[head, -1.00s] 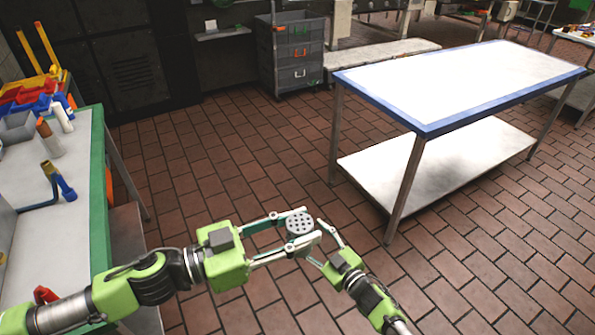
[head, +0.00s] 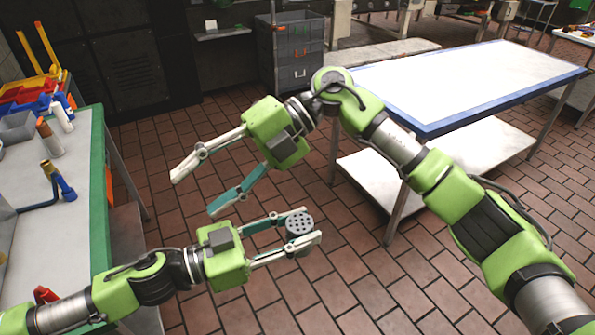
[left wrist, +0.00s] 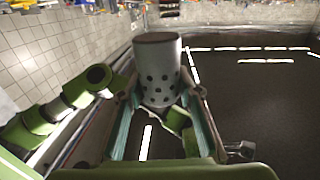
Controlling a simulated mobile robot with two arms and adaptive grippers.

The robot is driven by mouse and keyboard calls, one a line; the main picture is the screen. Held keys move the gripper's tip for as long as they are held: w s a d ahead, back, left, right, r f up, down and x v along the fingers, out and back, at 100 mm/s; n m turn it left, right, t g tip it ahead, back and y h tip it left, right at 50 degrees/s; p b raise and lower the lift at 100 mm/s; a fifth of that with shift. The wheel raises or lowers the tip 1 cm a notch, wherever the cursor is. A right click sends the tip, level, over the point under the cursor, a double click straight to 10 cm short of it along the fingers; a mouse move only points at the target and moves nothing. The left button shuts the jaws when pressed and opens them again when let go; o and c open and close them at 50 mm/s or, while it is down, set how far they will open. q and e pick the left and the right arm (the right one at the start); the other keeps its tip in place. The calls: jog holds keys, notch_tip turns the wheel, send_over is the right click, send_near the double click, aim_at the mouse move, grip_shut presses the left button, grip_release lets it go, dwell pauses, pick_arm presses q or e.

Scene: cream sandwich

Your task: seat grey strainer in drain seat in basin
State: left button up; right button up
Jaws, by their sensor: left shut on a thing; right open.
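The grey strainer (head: 299,221) is a short cylinder with a perforated face, held over the brick floor. My left gripper (head: 309,225) is shut on it, with one finger on each side. In the left wrist view the strainer (left wrist: 157,62) stands out between the fingers, its holes showing on the side facing the camera. My right gripper (head: 194,194) is open and empty, up and to the left of the strainer, apart from it. I cannot make out the basin or its drain seat in these frames.
A green-edged table (head: 97,215) at the left holds a grey bin (head: 18,127), a blue bent pipe (head: 42,207) and several small parts. A blue-edged white table (head: 470,80) stands at right. A grey drawer cart (head: 292,50) is at the back. Open floor lies between.

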jog(key=s+d+n+t+h, duration=0.2)
jog(key=d+h, duration=0.3)
pick_arm(q)
jog(key=shift+s, duration=0.1)
pick_arm(e)
jog(key=t+h, duration=0.5)
jog(key=h, duration=0.1)
send_near(298, 221)
jog(key=shift+m, duration=0.4)
jog(key=f, duration=1.1)
jog(key=shift+w+a, duration=0.1)
jog(key=shift+w, duration=0.1)
jog(key=c, duration=1.2)
pick_arm(q)
jog(key=o, duration=1.2)
